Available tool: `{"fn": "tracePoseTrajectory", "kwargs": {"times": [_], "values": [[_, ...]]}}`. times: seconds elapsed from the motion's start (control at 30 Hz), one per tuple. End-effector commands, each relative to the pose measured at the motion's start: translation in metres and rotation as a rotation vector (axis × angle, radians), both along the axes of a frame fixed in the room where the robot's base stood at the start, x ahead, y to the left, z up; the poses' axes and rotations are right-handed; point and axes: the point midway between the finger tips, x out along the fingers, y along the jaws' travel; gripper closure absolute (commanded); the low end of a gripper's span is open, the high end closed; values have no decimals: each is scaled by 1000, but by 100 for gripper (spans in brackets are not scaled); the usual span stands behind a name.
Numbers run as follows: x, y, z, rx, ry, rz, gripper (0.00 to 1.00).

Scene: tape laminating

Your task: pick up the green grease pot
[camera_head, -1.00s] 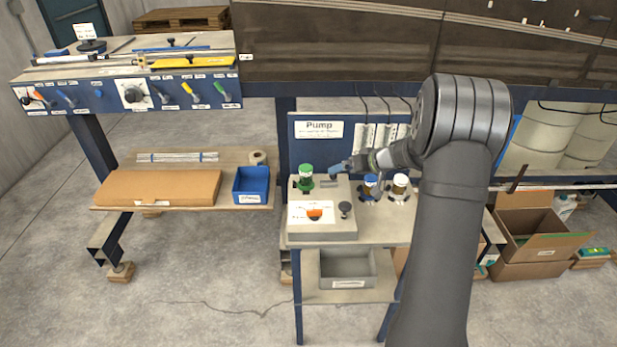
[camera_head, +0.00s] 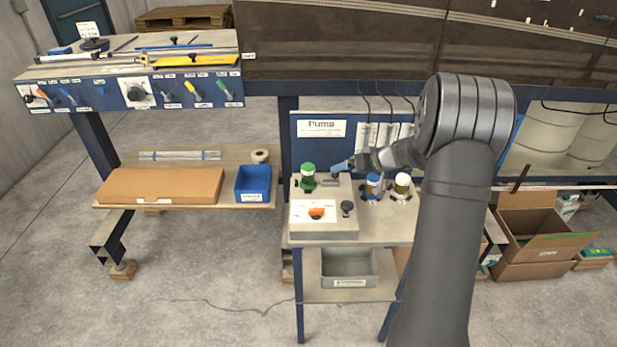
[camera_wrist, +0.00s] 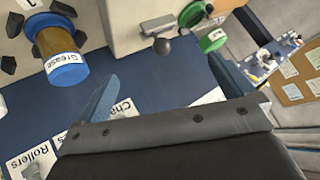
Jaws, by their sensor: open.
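The green-lidded grease pot (camera_head: 308,173) sits upright at the back left of the grey pump unit. In the wrist view a green round part, likely this pot (camera_wrist: 212,40), shows at the upper right, beyond the right finger. My gripper (camera_head: 341,168) is right of the green pot and apart from it, at about its height. In the wrist view my gripper (camera_wrist: 167,86) has its two blue fingers spread wide, with nothing held between them.
A blue-banded grease pot (camera_wrist: 60,52) is left of the fingers in the wrist view. A lever (camera_wrist: 162,45) sticks out ahead of the fingers. The Pump board (camera_head: 322,148) stands behind.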

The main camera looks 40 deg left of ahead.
Motion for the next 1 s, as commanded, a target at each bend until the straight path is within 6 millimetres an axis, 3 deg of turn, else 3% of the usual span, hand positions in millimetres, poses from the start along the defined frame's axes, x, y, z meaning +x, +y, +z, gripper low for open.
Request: {"fn": "tracePoseTrajectory", "kwargs": {"times": [0.03, 0.17, 0.53, 0.8, 1.0], "values": [[0, 0, 0, 0, 0, 0, 12], [0, 0, 0, 0, 0, 0, 35], [-6, 8, 6, -16, -5, 35, 35], [-50, 56, 54, -212, -71, 252, 35], [-70, 75, 94, -417, -169, 314, 35]]}}
